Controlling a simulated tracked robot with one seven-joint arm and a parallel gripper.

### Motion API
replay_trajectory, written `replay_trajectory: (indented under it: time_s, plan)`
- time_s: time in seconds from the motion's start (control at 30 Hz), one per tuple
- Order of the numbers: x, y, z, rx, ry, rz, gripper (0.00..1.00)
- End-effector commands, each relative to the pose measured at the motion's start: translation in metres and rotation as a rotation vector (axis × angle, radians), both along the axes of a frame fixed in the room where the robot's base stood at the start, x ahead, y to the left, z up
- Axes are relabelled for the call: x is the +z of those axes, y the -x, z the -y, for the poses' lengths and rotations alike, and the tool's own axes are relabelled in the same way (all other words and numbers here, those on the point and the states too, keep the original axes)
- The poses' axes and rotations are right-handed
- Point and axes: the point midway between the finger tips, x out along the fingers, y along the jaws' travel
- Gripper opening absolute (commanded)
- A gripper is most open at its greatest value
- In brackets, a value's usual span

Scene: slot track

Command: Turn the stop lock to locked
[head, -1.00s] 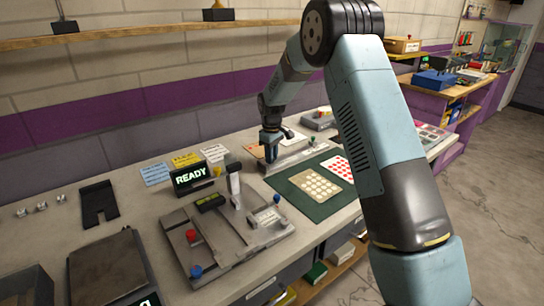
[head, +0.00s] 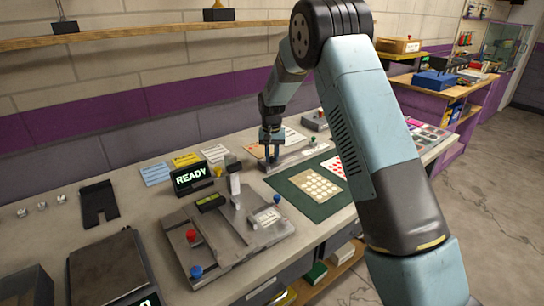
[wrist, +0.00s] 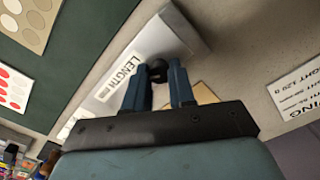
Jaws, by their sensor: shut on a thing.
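A dark round knob (wrist: 157,69), which looks like the stop lock, sits on a long pale gauge labelled "LENGTH mm" (wrist: 116,86). In the wrist view my gripper (wrist: 159,76) has its two blue fingers on either side of this knob, shut on it at the fingertips. In the head view my gripper (head: 271,157) is at the left end of the gauge (head: 299,157); the knob is hidden there. I cannot read from these frames whether the lock is turned to locked.
A dark green mat (head: 297,203) with a dotted card (head: 316,184) lies in front of the gauge. A grey slotted fixture (head: 240,249) with a display reading "READY" (head: 193,179) stands to the left. Paper cards (head: 186,160) lie behind it.

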Motion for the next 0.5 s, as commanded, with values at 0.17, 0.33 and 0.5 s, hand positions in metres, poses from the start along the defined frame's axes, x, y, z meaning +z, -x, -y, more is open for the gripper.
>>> replay_trajectory:
  time_s: [0.17, 0.33, 0.5]
  plan:
    - [0.0024, -0.0024, -0.0013, -0.164, -0.003, 0.008, 0.00]
    - [0.0023, -0.0022, -0.0013, -0.326, -0.003, 0.008, 0.00]
    - [0.0021, -0.0021, -0.0014, -0.486, -0.003, 0.007, 0.00]
